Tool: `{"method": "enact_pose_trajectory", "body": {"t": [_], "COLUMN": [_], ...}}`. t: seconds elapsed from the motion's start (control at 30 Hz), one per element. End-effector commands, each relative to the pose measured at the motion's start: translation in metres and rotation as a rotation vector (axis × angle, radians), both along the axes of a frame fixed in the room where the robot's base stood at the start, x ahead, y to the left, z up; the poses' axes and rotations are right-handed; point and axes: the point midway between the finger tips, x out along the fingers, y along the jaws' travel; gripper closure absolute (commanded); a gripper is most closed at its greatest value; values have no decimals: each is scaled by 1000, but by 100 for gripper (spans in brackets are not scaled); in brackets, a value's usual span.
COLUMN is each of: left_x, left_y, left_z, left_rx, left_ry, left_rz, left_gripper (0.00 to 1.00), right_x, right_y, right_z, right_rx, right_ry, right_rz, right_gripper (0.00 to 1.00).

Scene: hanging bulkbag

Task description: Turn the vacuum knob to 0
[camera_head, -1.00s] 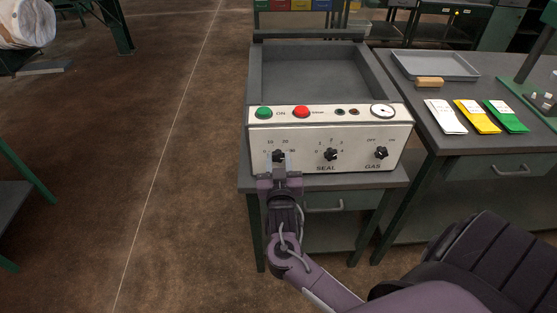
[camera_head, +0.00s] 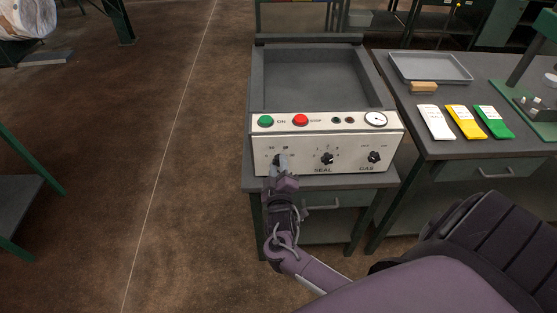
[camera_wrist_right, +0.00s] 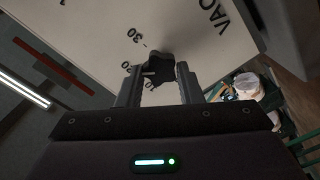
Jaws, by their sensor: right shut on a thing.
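The vacuum knob (camera_head: 278,160) is the dark leftmost knob on the white front panel of the machine (camera_head: 325,143). My right gripper (camera_head: 281,166) is shut on it from the front and partly covers it in the head view. In the right wrist view the black knob (camera_wrist_right: 158,67) sits between the two dark fingers (camera_wrist_right: 158,84), with part of the VACUUM lettering at upper right. A light mark on the knob faces left, toward the lower numbers' side of the 30; the exact reading is hard to tell. My left gripper is not in view.
The SEAL knob (camera_head: 327,159) and GAS knob (camera_head: 374,157) are right of the vacuum knob. Green (camera_head: 265,121) and red (camera_head: 300,120) buttons and a gauge (camera_head: 375,119) are above. A side table (camera_head: 455,150) holds a tray and packets.

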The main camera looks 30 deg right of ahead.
Motion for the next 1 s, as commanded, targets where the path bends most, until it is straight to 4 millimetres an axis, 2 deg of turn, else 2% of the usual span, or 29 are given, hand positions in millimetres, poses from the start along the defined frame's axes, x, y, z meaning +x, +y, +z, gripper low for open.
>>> {"method": "enact_pose_trajectory", "body": {"t": [0.03, 0.3, 1.0], "left_x": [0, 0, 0], "left_y": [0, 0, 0], "left_z": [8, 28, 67], "left_rx": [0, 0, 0], "left_ry": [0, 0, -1], "left_rz": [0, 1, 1], "left_gripper": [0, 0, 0], "right_x": [0, 1, 1], "right_y": [0, 0, 1], "right_z": [4, 3, -1], "right_rx": [-38, -257, -824], "right_ry": [24, 157, 504], "right_rz": [0, 0, 1], "right_gripper": [90, 90, 90]}}
